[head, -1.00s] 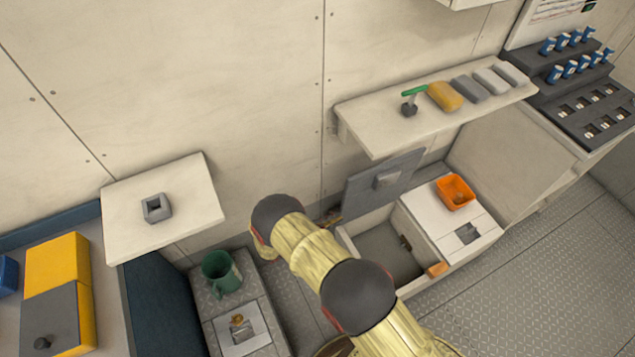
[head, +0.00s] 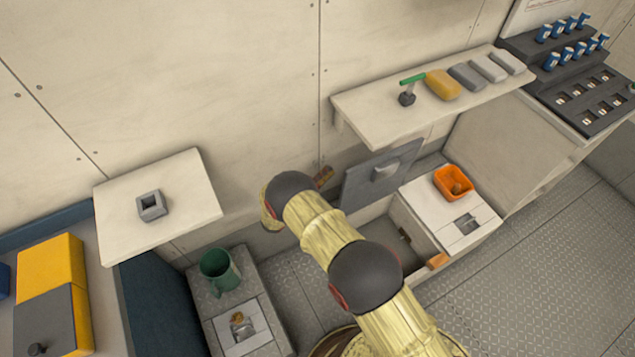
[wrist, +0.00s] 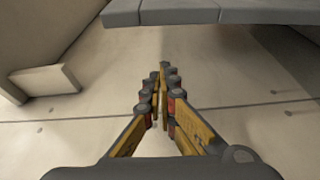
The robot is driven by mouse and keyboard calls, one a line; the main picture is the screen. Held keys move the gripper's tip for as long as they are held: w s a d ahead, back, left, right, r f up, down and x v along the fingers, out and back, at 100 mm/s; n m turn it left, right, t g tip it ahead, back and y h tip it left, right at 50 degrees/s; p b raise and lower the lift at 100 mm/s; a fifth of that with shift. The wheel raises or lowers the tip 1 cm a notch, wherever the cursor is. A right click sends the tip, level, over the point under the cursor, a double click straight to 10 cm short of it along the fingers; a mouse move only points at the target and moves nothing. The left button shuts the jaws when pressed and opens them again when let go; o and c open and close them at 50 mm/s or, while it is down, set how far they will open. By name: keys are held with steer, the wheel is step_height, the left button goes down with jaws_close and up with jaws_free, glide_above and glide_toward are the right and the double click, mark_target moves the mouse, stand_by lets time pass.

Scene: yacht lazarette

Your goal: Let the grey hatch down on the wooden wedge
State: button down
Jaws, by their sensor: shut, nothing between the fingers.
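The grey hatch (head: 376,174) stands raised at the back of an open locker (head: 396,236), with a lighter handle-like piece on its face. The wooden wedge (head: 437,260), a small orange-brown block, sits at the locker's front rim, right of the opening. My gripper (head: 325,177) is just left of the hatch's upper left edge, mostly hidden behind my arm. In the wrist view my gripper (wrist: 158,85) has its fingertips together with nothing between them. A grey slab crosses the top of that view; I cannot tell whether it is the hatch.
An orange bin (head: 453,183) stands on the white lid right of the opening. Above, a wall shelf (head: 375,120) holds a green-handled item and several blocks, overhanging the hatch area. A green mug (head: 219,268) stands at lower left. The floor at right is clear.

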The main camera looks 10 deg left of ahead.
steer(key=shift+s+d+f+b, duration=0.15)
steer(key=shift+s+d, duration=0.2)
steer(key=shift+d, duration=0.2)
steer(key=shift+s+d+r+b, duration=0.15)
steer(key=shift+s+d, duration=0.15)
steer(key=shift+d, duration=0.25)
steer(key=shift+s+d+f+b, duration=0.15)
steer(key=shift+s+d, duration=0.2)
steer(key=shift+d, duration=0.2)
steer(key=shift+s, duration=0.1)
